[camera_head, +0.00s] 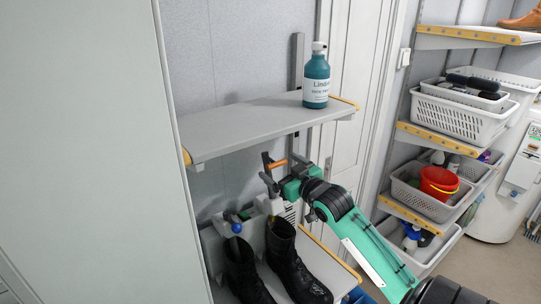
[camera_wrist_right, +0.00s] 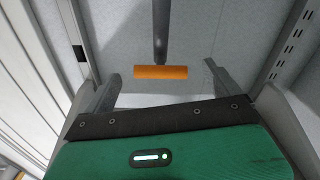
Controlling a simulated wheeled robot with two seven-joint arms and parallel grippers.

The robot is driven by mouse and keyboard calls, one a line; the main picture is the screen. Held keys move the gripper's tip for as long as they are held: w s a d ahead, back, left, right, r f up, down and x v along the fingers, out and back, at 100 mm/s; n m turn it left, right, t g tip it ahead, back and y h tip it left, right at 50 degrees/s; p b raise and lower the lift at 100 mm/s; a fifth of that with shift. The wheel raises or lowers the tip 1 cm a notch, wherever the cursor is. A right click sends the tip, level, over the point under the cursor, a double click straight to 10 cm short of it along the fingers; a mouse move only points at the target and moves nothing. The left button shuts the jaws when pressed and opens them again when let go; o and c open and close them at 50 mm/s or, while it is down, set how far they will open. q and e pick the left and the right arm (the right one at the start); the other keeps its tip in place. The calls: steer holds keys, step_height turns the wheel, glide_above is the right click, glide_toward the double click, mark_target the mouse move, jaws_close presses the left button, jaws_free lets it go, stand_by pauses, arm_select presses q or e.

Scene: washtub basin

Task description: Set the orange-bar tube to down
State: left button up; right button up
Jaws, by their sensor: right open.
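The orange bar (camera_head: 276,164) sits between the fingers of my right gripper (camera_head: 268,171), above the black boots. In the right wrist view the orange bar (camera_wrist_right: 160,72) lies crosswise at the end of a dark grey tube (camera_wrist_right: 160,30). Grey fingers of my right gripper (camera_wrist_right: 158,88) stand open to both sides of it, with a gap on each side. In the head view most of the tube is hidden or too small to make out. My left gripper is not in view.
Two black boots (camera_head: 285,262) stand below, by a pale unit with a blue ball (camera_head: 236,228). A grey shelf (camera_head: 250,122) with a teal bottle (camera_head: 316,80) is just above my right gripper. Shelves with white baskets (camera_head: 460,115) stand at the right.

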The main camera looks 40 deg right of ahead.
steer(key=w, duration=0.2)
steer(key=w+p, duration=0.1)
steer(key=w, duration=0.1)
steer(key=shift+d+r, duration=0.15)
steer(key=shift+d, duration=0.05)
steer(key=shift+w+d+p, duration=0.1)
steer(key=shift+w+p, duration=0.35)
steer(key=shift+w, duration=0.35)
